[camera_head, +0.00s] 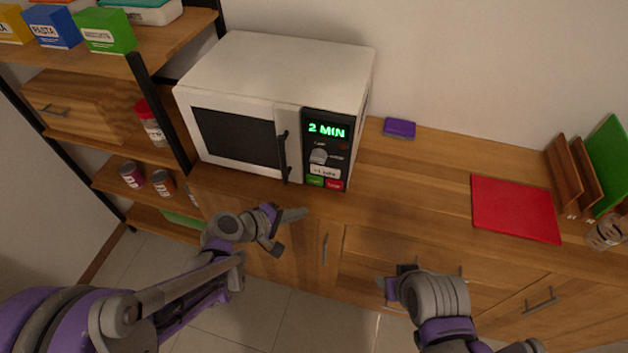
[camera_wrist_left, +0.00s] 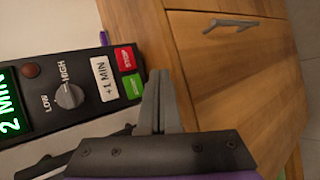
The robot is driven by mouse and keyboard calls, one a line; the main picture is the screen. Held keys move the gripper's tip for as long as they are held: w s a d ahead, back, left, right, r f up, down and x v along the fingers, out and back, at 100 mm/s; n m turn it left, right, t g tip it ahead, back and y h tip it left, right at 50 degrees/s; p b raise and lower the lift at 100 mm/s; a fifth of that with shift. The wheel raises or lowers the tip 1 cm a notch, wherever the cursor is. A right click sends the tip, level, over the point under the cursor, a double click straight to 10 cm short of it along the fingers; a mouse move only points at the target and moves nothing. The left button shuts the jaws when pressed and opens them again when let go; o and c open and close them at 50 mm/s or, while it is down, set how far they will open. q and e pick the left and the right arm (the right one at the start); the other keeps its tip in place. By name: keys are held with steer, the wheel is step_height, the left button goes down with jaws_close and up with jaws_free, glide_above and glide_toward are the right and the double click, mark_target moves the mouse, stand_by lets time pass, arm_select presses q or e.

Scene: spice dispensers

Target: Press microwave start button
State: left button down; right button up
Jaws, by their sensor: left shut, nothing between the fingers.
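The white microwave (camera_head: 270,75) stands on the wooden counter with its door closed. Its black control panel shows "2 MIN" in green. The green start button (camera_head: 314,181) is at the panel's bottom left, beside the red stop button (camera_head: 333,185). In the left wrist view the green button (camera_wrist_left: 132,88) lies close to the tips of my left gripper (camera_wrist_left: 161,76), whose fingers are together and empty. In the head view my left gripper (camera_head: 304,213) is in front of and below the panel; a gap to the button shows. My right gripper (camera_head: 385,290) is low, in front of the drawers; its fingers are unclear.
A purple sponge-like block (camera_head: 399,128) lies right of the microwave. A red board (camera_head: 515,208) lies farther right, near a wooden rack (camera_head: 568,175) and a glass (camera_head: 603,234). Shelves with boxes and jars stand at left. The counter between microwave and red board is clear.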

arm_select(q)
glide_toward(317, 185)
steer(key=d+f, duration=0.3)
steer(key=shift+w+d, duration=0.15)
steer(key=shift+w, duration=0.05)
steer(key=shift+w+d, duration=0.2)
steer(key=shift+w, duration=0.45)
steer(key=shift+w, duration=0.1)
stand_by(1.2)
steer(key=shift+w+d, duration=0.15)
steer(key=shift+w, duration=0.15)
steer(key=shift+w+d, duration=0.1)
steer(key=shift+w, duration=0.3)
stand_by(0.5)
steer(key=shift+s, duration=0.1)
steer(key=shift+s+a, duration=0.25)
steer(key=shift+s, duration=0.45)
steer(key=shift+s, duration=0.1)
